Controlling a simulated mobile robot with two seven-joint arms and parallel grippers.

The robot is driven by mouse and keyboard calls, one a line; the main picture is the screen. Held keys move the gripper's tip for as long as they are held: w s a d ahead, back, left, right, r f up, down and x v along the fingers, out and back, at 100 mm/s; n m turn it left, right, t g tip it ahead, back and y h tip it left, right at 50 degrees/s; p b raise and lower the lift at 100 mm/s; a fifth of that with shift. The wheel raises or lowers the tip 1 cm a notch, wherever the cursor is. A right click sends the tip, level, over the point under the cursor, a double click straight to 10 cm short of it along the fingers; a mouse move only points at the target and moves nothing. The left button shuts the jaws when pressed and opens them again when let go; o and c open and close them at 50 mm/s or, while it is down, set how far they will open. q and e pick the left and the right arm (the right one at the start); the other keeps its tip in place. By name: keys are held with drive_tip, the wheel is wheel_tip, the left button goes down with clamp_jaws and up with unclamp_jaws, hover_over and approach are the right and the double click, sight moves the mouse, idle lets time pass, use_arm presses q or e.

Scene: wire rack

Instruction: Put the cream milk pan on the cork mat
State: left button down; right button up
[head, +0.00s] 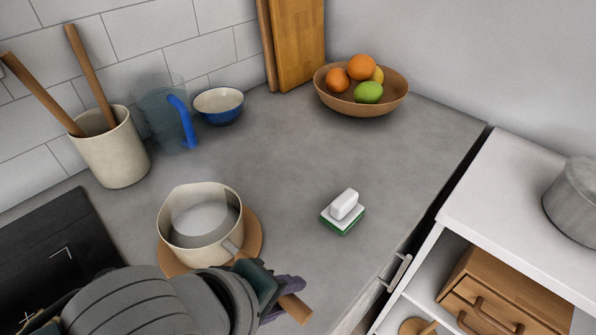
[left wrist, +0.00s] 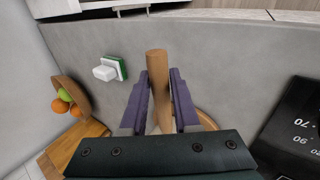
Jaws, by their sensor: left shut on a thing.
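The cream milk pan (head: 201,246) is upright over the round cork mat (head: 255,238) at the lower left of the head view. The mat shows around its right and lower left sides; I cannot tell whether the base touches it. The pan's wooden handle (head: 296,308) points to the lower right. My left gripper (head: 284,292) is shut on this handle. In the left wrist view the handle (left wrist: 157,75) stands between the two purple fingers (left wrist: 158,100), and part of the mat (left wrist: 207,120) shows behind them. My right gripper is not in view.
A utensil crock (head: 112,152), glass jug (head: 165,118) and blue bowl (head: 219,107) stand behind the pan. A black hob (head: 50,235) is at left. A sponge with a white block (head: 344,210) lies right. A fruit bowl (head: 361,101) is at back. The middle counter is clear.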

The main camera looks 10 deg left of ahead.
use_arm(q)
drive_tip(key=shift+w+r, duration=0.1)
drive_tip(key=c, duration=0.6)
unclamp_jaws()
drive_tip(key=shift+c, duration=0.2)
drive_tip(key=p+v, duration=0.3)
drive_tip(key=v, duration=0.8)
drive_tip(key=s+a+r+m+g+y, duration=0.1)
drive_tip(key=s+a+r+m, duration=0.1)
drive_tip(key=a+m, duration=0.3)
drive_tip(key=s+a+r+m+g+y, duration=0.1)
drive_tip(key=s+a+r+m+y, duration=0.1)
drive_tip(key=s+a+m, duration=0.3)
drive_tip(key=shift+a+m+y, duration=0.3)
drive_tip(key=shift+a+m, duration=0.25)
drive_tip(key=shift+m, duration=0.85)
